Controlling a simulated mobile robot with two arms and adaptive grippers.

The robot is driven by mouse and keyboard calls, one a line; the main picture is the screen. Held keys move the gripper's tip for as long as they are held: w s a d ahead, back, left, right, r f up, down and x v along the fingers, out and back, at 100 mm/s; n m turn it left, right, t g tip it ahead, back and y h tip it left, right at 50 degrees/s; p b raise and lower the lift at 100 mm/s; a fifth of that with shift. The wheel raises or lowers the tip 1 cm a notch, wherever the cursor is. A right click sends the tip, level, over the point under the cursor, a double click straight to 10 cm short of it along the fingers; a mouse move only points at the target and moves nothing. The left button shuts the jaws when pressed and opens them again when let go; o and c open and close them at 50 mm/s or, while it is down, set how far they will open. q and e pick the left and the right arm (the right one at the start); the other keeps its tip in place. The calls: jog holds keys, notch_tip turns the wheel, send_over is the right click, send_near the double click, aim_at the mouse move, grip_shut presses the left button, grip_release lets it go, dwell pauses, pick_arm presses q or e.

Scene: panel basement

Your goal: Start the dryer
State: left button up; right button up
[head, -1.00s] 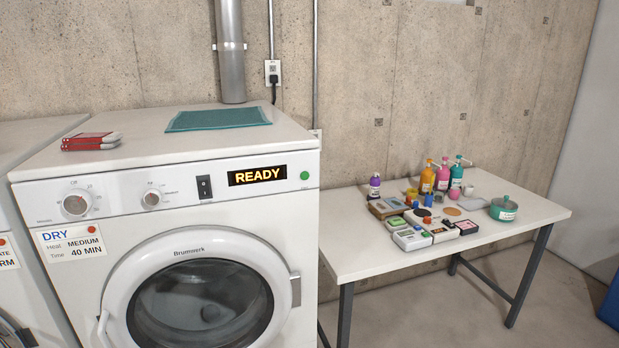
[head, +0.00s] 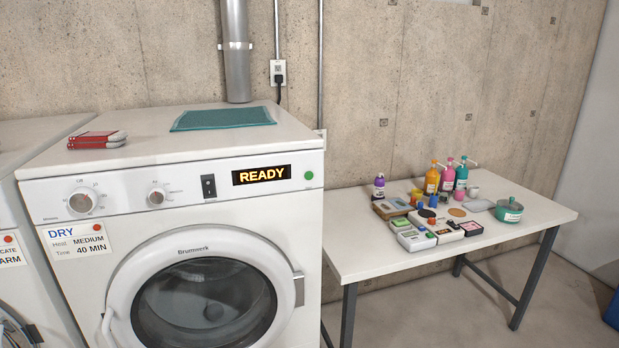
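The white dryer (head: 215,225) stands at the left centre of the head view, with its round door (head: 204,300) closed. Its display (head: 261,175) reads READY in yellow letters. A green round button (head: 309,175) sits to the right of the display. A black rocker switch (head: 208,186) is left of the display. Two dials, a larger left one (head: 82,201) and a smaller one (head: 156,197), are on the panel. A label (head: 77,241) reads DRY, Heat MEDIUM, Time 40 MIN. Neither of my grippers shows.
A white table (head: 365,260) with bottles and small boxes stands to the right. Another machine (head: 12,220) adjoins at left. Some floor (head: 420,315) is clear under the table.

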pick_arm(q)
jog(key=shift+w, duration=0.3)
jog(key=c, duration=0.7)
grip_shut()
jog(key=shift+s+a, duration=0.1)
